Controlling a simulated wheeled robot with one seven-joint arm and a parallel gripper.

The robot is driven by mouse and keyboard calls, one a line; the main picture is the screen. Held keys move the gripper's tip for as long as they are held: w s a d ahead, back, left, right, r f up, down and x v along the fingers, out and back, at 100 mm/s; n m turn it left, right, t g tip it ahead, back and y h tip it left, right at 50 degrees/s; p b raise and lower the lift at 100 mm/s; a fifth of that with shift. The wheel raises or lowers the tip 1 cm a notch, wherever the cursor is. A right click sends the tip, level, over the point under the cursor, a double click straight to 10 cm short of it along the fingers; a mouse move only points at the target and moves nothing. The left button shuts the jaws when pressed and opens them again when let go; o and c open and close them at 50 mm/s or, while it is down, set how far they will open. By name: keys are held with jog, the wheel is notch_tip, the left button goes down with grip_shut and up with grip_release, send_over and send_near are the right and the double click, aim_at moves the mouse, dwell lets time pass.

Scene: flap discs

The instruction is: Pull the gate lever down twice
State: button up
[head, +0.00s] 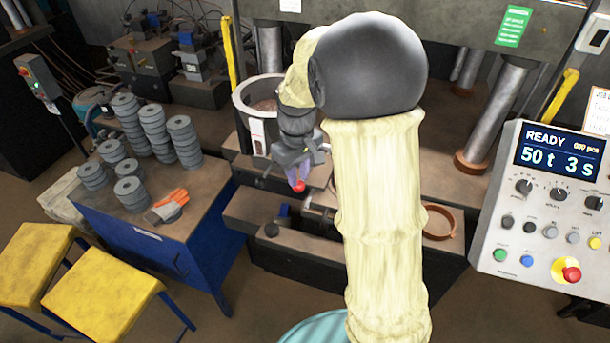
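A red ball knob (299,187), which looks like the gate lever's end, shows at the front of the press, just below the drum. The lever's rod is hidden or too small to make out. My gripper (301,176) points down right at the knob, with its purplish fingers just above and around it. I cannot tell whether the fingers are closed on the knob or only beside it. My pale-sleeved arm covers the area to the right of the gripper.
A grey drum (242,98) with brown contents stands behind the gripper. A control panel (545,200) reading READY is at the right. A bench (150,235) with stacked grey discs and a glove (167,206) is at the left. Yellow stools (100,295) stand in front of it.

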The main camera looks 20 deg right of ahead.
notch_tip(320, 180, down, 8)
jog(key=b, duration=0.5)
dwell(1.0)
jog(key=shift+f, duration=0.1)
jog(key=shift+r+p, duration=4.15)
jog(key=shift+r, duration=1)
jog(key=s+f+m+t, duration=0.1)
jog(key=s+m+t, duration=0.3)
jog(key=s, duration=1)
notch_tip(320, 180, down, 10)
jog(key=g+b, duration=0.1)
jog(key=b, duration=0.8)
jog(key=shift+s+m+b, duration=0.25)
jog(key=shift+m+b, duration=0.1)
jog(key=shift+m, duration=0.05)
